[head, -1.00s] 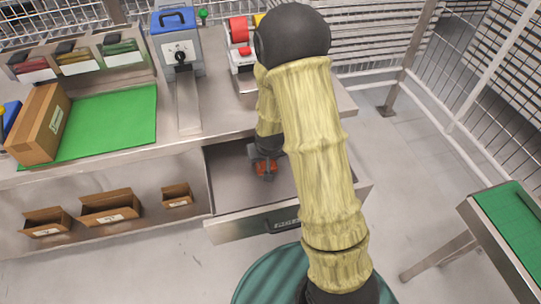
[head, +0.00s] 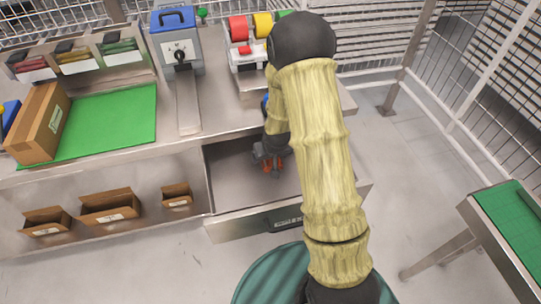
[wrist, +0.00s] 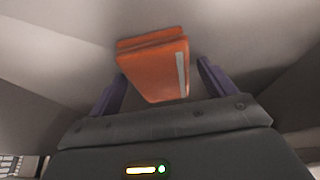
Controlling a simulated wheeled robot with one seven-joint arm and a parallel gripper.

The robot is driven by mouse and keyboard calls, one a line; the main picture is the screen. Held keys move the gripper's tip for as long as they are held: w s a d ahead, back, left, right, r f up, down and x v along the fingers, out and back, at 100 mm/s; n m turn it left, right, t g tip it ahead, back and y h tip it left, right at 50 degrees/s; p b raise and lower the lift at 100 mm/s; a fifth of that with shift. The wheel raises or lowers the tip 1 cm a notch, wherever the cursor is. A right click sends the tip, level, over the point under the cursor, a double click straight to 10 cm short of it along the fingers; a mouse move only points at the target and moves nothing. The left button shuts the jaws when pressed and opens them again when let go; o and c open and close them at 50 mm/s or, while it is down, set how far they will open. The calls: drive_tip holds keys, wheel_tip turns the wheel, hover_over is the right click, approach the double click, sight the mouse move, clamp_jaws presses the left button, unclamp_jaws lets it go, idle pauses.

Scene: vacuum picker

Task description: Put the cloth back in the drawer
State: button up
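The folded orange cloth (wrist: 158,75) shows in the wrist view between and beyond my two fingers. My gripper (wrist: 162,72) is open, with a gap on the cloth's right side and the left finger close to its left edge. In the head view the cloth (head: 281,168) is a small orange patch inside the drawer, partly hidden by my gripper (head: 272,165). The drawer (head: 232,184) is pulled open below the worktop. The cloth appears to lie on its floor; exact contact is hard to tell.
The worktop (head: 185,143) overhangs the back of the drawer. A green mat (head: 115,125), a brown box (head: 38,125) and a grey-blue machine (head: 180,50) stand on it. Several open cardboard boxes (head: 110,208) sit on the shelf left of the drawer.

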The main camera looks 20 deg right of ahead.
drive_tip(key=shift+r, duration=0.45)
drive_tip(key=v, duration=1.1)
drive_tip(key=shift+s+r+p, duration=0.15)
drive_tip(key=shift+s+p, duration=0.05)
drive_tip(key=shift+p, duration=0.25)
drive_tip(key=s+r+g, duration=0.1)
drive_tip(key=s+r, duration=0.2)
drive_tip(key=s, duration=0.3)
drive_tip(key=s+r, duration=0.4)
drive_tip(key=s, duration=0.3)
drive_tip(key=shift+s+a+g, duration=0.3)
drive_tip(key=shift+s+g, duration=0.05)
drive_tip(key=shift+g, duration=0.05)
